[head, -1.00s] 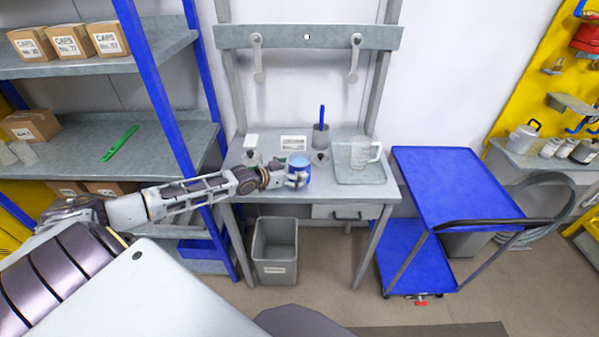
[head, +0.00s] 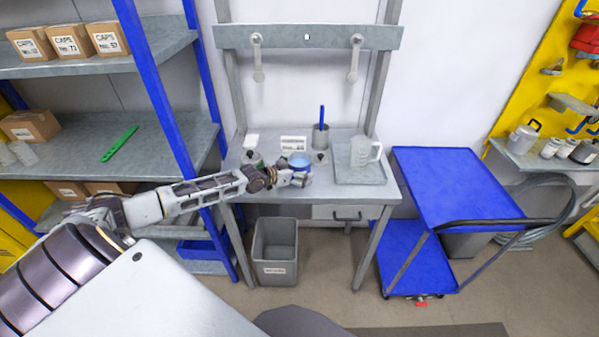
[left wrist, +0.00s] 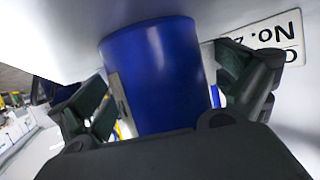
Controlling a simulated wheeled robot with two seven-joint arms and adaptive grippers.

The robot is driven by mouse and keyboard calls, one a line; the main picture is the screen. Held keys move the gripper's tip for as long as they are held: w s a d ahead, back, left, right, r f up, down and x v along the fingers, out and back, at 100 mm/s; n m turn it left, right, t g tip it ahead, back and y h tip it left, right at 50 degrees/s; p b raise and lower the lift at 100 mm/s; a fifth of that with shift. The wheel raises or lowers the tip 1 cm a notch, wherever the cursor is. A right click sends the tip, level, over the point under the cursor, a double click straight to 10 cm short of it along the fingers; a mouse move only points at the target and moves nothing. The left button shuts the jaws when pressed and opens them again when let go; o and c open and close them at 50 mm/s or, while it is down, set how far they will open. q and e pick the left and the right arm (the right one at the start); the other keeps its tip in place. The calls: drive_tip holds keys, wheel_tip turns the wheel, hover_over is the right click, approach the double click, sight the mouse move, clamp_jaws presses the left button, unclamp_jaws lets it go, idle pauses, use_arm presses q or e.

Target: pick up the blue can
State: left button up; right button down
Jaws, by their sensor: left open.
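The blue can (head: 299,160) stands on the grey workbench (head: 262,190), partly hidden behind my left gripper (head: 298,179) in the head view. In the left wrist view the can (left wrist: 158,75) fills the middle, and the open fingers of my left gripper (left wrist: 170,100) lie on either side of it. I cannot tell whether a finger touches it. My right gripper is in neither view.
A clear jug (head: 362,152) stands on a tray (head: 350,177) to the right of the can. A grey cup with a blue tool (head: 321,134) and a label card (head: 293,142) are behind. A blue cart (head: 455,185) stands right, a bin (head: 274,250) below.

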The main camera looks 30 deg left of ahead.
use_arm(q)
drive_tip(key=shift+r, duration=0.1)
drive_tip(key=c, duration=1.4)
drive_tip(key=shift+r, duration=0.25)
drive_tip(key=shift+c, duration=0.2)
wheel_tip(320, 180, up, 9)
idle(0.8)
drive_tip(key=shift+r, duration=0.25)
idle(0.6)
